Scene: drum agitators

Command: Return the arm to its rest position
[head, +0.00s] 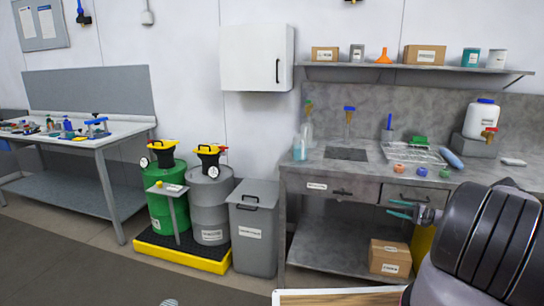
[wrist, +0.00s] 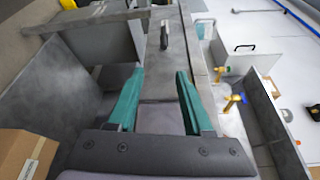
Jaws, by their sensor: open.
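My gripper (head: 404,210) shows at the right of the head view, with teal fingers pointing left in front of the drawers of the grey workbench (head: 330,168). My thick dark arm stands bent at the lower right and hides the bench's right end. In the wrist view my gripper (wrist: 160,88) has its two teal fingers apart with nothing between them. The bench edge and a drawer handle (wrist: 165,35) show beyond the fingers. I cannot tell the exact gap between the fingers and the bench.
A cardboard box (head: 390,257) lies on the bench's lower shelf. A white table (head: 75,140) is farther left.

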